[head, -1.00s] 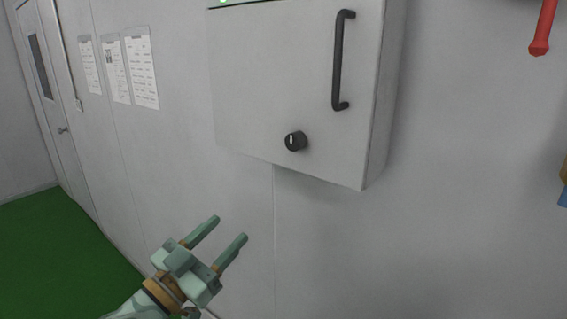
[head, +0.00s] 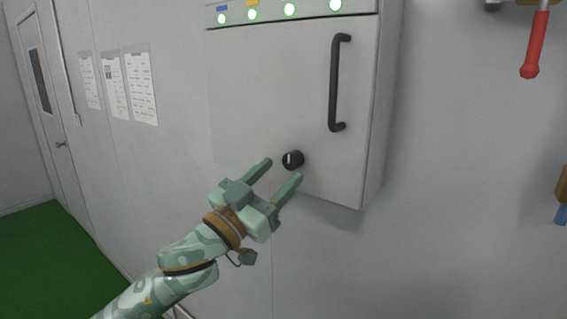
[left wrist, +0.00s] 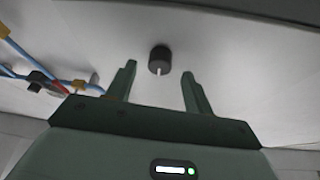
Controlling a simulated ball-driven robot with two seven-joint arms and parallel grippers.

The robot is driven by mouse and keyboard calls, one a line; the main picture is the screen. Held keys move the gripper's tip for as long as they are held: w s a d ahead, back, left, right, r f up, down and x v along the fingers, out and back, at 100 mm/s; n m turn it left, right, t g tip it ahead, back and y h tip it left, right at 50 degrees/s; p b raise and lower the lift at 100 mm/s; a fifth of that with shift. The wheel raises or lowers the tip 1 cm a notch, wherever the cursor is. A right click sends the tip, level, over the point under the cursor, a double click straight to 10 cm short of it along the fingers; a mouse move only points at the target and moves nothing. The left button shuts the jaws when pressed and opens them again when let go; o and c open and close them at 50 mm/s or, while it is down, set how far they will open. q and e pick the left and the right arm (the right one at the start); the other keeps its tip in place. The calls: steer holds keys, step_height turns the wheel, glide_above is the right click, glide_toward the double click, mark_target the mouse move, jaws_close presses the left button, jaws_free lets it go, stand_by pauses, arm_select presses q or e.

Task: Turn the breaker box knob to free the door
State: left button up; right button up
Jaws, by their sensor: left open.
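The grey breaker box (head: 265,80) is on the wall with its door closed. A black round knob (head: 293,160) with a white mark sits low on the door; the mark looks close to upright in the head view. A black bar handle (head: 337,85) is at the door's right side. My left gripper (head: 285,172) is open, its fingertips just below and left of the knob. In the left wrist view the knob (left wrist: 159,59) shows beyond and between the two open fingers (left wrist: 158,82), apart from both. My right gripper is not in view.
Several lit green lamps (head: 289,10) line the box's top strip. Paper sheets (head: 141,84) and a door (head: 44,100) are at left. A red-handled tool (head: 535,45) hangs at right. Blue cables (left wrist: 22,58) show in the left wrist view.

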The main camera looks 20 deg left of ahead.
mark_target(292, 160)
arm_select(q)
steer(key=shift+x, duration=1.3)
steer(key=c, duration=1)
